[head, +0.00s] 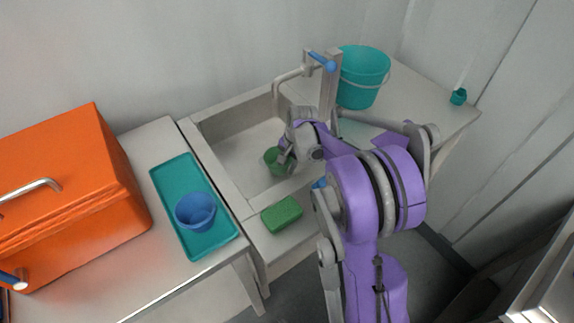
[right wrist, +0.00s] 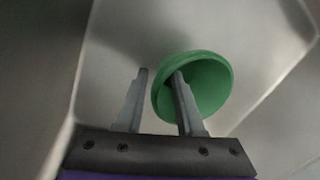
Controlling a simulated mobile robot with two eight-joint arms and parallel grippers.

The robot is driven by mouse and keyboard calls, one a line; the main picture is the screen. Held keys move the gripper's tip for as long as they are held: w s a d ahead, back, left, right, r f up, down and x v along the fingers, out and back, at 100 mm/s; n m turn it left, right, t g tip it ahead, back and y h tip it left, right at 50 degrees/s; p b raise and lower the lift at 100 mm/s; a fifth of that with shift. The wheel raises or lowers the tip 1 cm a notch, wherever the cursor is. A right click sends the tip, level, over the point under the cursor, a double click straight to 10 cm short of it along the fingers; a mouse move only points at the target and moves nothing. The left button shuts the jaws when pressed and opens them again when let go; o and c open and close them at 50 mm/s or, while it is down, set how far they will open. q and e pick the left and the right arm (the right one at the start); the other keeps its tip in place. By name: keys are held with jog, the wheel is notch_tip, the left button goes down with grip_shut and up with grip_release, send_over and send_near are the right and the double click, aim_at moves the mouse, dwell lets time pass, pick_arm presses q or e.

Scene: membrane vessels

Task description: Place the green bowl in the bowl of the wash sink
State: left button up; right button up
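The green bowl (head: 275,161) is inside the wash sink (head: 232,182), low in its basin and partly hidden by my right gripper (head: 287,158). In the right wrist view the green bowl (right wrist: 213,84) is tilted, with its opening partly toward the camera. My right gripper (right wrist: 160,72) has its fingers apart, one inside the bowl and one just outside its wall. A small gap shows between the outer finger and the wall. Whether the bowl rests fully on the sink floor is hard to tell. My left gripper is not in view.
A green sponge-like block (head: 282,214) lies on the sink's front ledge. A blue bowl (head: 195,211) sits on a teal tray (head: 170,180) to the left, beside an orange box (head: 75,200). A teal bucket (head: 362,78) and a small teal cup (head: 458,97) stand on the right.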

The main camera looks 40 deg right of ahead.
jog(key=p+v, duration=0.1)
jog(key=v, duration=1.1)
jog(key=shift+r, duration=0.1)
dwell(0.8)
